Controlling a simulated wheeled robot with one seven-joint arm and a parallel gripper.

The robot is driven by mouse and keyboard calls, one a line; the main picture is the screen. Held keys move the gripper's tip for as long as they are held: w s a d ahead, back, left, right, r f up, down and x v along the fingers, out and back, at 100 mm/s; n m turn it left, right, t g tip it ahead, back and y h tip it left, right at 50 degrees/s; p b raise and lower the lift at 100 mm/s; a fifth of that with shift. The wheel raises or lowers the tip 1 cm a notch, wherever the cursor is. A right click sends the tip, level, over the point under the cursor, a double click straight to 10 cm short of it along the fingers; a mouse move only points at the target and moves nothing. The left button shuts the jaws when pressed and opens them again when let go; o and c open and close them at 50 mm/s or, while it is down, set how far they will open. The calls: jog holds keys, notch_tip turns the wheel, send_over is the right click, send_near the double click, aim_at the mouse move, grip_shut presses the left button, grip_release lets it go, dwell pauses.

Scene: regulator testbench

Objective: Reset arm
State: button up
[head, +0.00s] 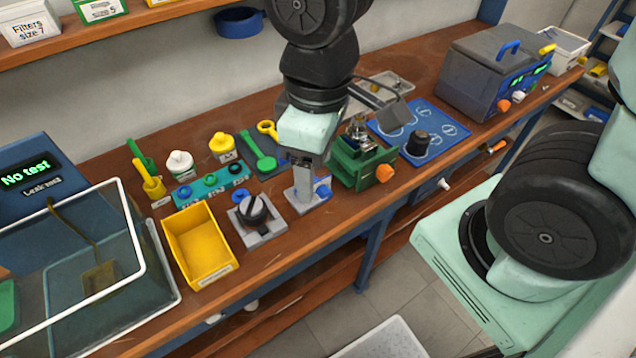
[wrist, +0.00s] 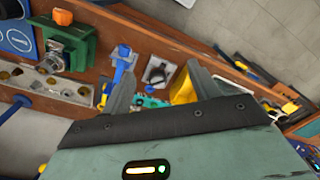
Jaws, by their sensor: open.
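My gripper (wrist: 160,95) is open, with its two grey fingers spread and nothing between them in the wrist view. In the head view my arm hangs down over the middle of the bench, and my gripper (head: 306,185) points down between the grey fixture with a black knob (head: 255,212) and the green vise (head: 362,165). The fingertips are partly hidden there, and I cannot tell whether they touch anything. A blue piece (head: 322,187) shows right beside the gripper; it also shows in the wrist view (wrist: 123,62).
A yellow bin (head: 199,245) and a clear tank (head: 85,275) stand left on the wooden bench. Bottles and a teal tray (head: 210,186) lie behind. A blue mat (head: 440,130) and a grey machine (head: 490,70) are at right. The bench front edge is mostly clear.

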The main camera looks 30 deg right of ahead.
jog(key=shift+m, duration=0.3)
jog(key=s, duration=0.1)
jog(key=s+a, duration=0.1)
jog(key=s, duration=0.1)
jog(key=s+a, duration=0.1)
jog(key=shift+s+r, duration=0.15)
jog(key=shift+r, duration=0.2)
notch_tip(320, 180, down, 3)
jog(key=b, duration=0.3)
jog(key=shift+f, duration=0.1)
